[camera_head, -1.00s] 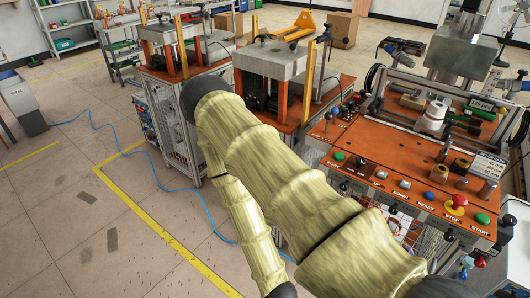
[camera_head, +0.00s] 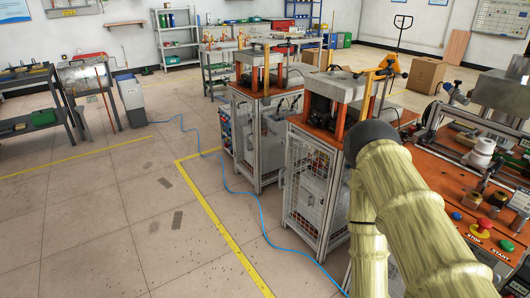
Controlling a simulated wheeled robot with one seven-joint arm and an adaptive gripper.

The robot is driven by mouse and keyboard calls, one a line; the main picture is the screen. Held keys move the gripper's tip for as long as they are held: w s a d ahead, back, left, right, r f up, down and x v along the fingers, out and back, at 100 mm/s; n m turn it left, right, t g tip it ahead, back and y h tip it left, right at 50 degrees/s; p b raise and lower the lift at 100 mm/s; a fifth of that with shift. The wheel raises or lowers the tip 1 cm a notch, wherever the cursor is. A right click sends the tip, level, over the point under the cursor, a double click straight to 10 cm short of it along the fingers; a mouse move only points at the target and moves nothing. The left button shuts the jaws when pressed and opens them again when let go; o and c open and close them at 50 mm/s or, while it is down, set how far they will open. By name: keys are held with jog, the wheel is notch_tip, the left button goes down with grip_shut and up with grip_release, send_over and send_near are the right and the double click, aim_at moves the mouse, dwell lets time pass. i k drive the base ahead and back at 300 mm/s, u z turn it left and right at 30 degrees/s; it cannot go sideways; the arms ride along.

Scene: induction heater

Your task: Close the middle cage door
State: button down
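The middle machine stands right of centre, with a grey block and orange posts above a mesh cage (camera_head: 306,182) in a metal frame. Its left-facing mesh side shows. Its right-hand side is partly hidden behind my yellow-sleeved arm, and I cannot tell which panel is the door or how far it stands open. My arm runs up from the lower right corner and bends at a dark joint in front of this machine. My gripper is not in view.
A similar machine (camera_head: 261,126) stands behind and left. An orange control panel (camera_head: 485,207) with buttons is at the right, close to my arm. A blue cable (camera_head: 234,191) and yellow tape (camera_head: 222,232) lie on the floor.

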aim_at(320, 148)
jog(key=u, duration=0.85)
jog(key=i, duration=1.75)
jog(key=z, duration=0.55)
